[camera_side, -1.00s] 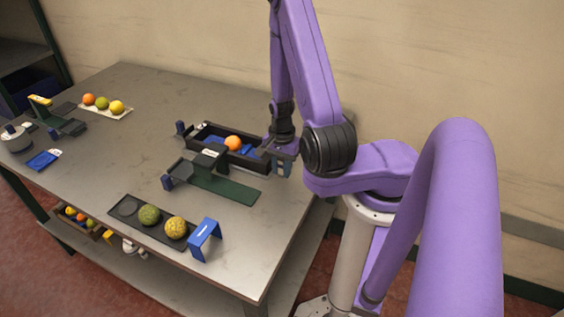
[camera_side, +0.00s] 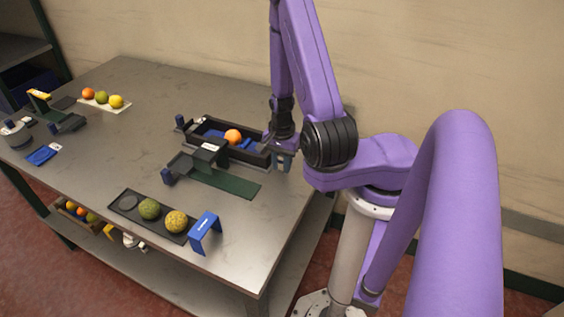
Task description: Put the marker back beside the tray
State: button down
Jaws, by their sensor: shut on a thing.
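My gripper (camera_side: 283,160) points down at the right end of the open black tray (camera_side: 256,160), close to its wall. It is shut on a small grey-blue piece that I take to be the marker; the fingers and arm hide much of it, and its outline is hard to make out. The tray has a blue inside and holds an orange (camera_side: 233,136). I cannot tell whether the held piece touches the table or the tray.
A dark green stand (camera_side: 224,182) lies in front of the tray. A flat black tray (camera_side: 127,203) with two round fruits and a blue bracket (camera_side: 205,231) are near the front edge. A pale card (camera_side: 117,107) with fruits lies at the back left. The middle-left tabletop is clear.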

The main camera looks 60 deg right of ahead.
jog(key=shift+f, duration=0.55)
dwell(0.4)
jog(key=c, duration=0.6)
grip_release()
jog(key=shift+w+r, duration=0.1)
jog(key=shift+r, duration=0.05)
jog(key=shift+c, duration=0.2)
jog(key=shift+r, duration=0.25)
jog(key=shift+o, duration=0.7)
jog(key=shift+w+r, duration=0.1)
jog(key=shift+r, duration=0.1)
jog(key=shift+s+r, duration=0.2)
jog(key=shift+r, duration=3.2)
